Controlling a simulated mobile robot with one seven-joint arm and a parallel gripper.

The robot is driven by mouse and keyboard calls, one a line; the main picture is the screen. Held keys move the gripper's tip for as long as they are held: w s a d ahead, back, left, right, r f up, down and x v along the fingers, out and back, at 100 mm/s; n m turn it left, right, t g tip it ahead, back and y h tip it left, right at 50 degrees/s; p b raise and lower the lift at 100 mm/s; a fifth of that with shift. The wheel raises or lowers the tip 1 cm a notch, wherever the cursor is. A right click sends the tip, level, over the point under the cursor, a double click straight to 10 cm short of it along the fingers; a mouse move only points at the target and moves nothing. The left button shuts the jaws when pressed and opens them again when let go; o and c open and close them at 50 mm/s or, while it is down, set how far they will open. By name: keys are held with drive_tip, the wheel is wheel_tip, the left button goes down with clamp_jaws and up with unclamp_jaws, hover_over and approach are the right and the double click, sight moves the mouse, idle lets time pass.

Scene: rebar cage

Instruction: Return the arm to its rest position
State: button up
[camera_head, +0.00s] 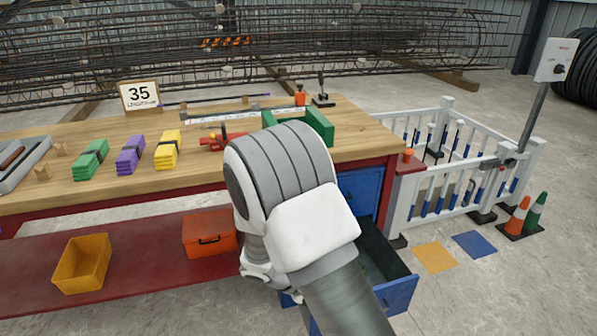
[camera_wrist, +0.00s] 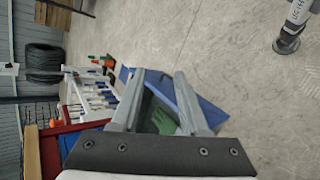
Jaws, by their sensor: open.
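My arm rises through the middle of the head view, in front of the workbench (camera_head: 375,140), and hides part of its front. My gripper (camera_wrist: 158,76) shows in the wrist view with its two grey fingers apart and nothing held between them. In the head view I cannot make out the fingers. Beyond the fingers, in the wrist view, is the open blue drawer (camera_wrist: 213,112) with a green item (camera_wrist: 163,122) inside, perhaps a glove. The drawer also shows in the head view (camera_head: 402,292), pulled out beside my arm.
On the bench stand green (camera_head: 91,160), purple (camera_head: 131,155) and yellow (camera_head: 168,150) stacks and a green open frame (camera_head: 320,124). A yellow bin (camera_head: 82,262) and an orange toolbox (camera_head: 210,232) sit on the lower shelf.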

drive_tip(key=s+d+r+m+t+y, duration=0.25)
drive_tip(key=s+r+y, duration=0.4)
drive_tip(key=r, duration=0.65)
drive_tip(key=s+d+r+m+t+y, duration=0.2)
drive_tip(key=s+r+m+y, duration=0.15)
drive_tip(key=s+r, duration=0.8)
wheel_tip(320, 180, up, 25)
drive_tip(key=w+p, duration=0.1)
drive_tip(key=p, duration=2.1)
drive_tip(key=shift+w+a+f+p, duration=0.15)
drive_tip(key=shift+a+p, duration=0.05)
drive_tip(key=shift+p, duration=0.15)
drive_tip(key=shift+a, duration=0.1)
